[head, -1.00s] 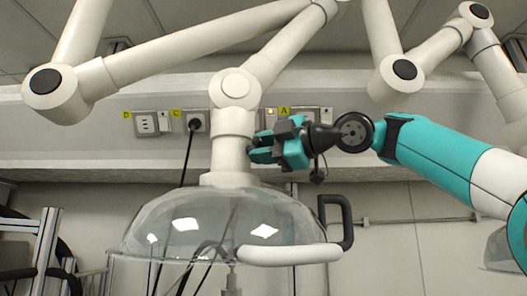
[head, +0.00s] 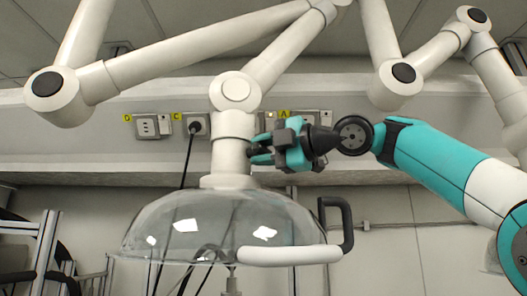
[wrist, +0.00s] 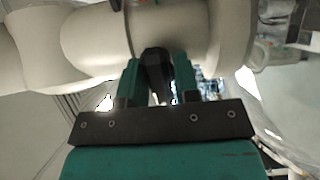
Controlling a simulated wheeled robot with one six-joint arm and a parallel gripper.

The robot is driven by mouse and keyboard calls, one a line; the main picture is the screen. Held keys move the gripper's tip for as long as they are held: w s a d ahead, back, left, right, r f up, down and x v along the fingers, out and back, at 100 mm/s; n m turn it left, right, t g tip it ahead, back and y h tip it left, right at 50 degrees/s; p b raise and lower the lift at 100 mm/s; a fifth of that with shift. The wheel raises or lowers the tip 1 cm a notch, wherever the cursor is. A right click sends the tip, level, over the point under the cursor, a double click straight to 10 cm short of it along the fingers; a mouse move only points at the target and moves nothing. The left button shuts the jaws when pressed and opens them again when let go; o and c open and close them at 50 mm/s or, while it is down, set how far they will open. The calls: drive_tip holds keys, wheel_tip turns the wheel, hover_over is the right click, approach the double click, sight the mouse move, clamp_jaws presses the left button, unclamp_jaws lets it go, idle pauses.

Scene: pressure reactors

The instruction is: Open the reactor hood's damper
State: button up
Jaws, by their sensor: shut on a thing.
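The reactor hood is a clear dome (head: 215,222) with a white rim, hanging from a white jointed duct. The duct's neck (head: 233,150) stands upright above the dome. In the wrist view a dark damper lever (wrist: 154,68) sticks out from the pale duct (wrist: 95,40). My gripper (head: 261,150) is at the right side of the neck in the head view. Its teal fingers (wrist: 156,78) are shut on the dark lever in the wrist view. The fingers hide the lever in the head view.
A black handle (head: 338,222) stands at the dome's right rim. Wall sockets (head: 147,126) are behind the neck. More white duct arms (head: 405,75) hang overhead at the right. A metal frame (head: 45,250) is at the lower left.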

drive_tip(key=o, duration=0.8)
drive_tip(key=shift+c, duration=0.2)
drive_tip(key=shift+d, duration=0.1)
drive_tip(key=b+v, duration=0.3)
drive_tip(key=v, duration=1.4)
drive_tip(key=shift+b, duration=0.3)
drive_tip(key=shift+s+d+f, duration=0.1)
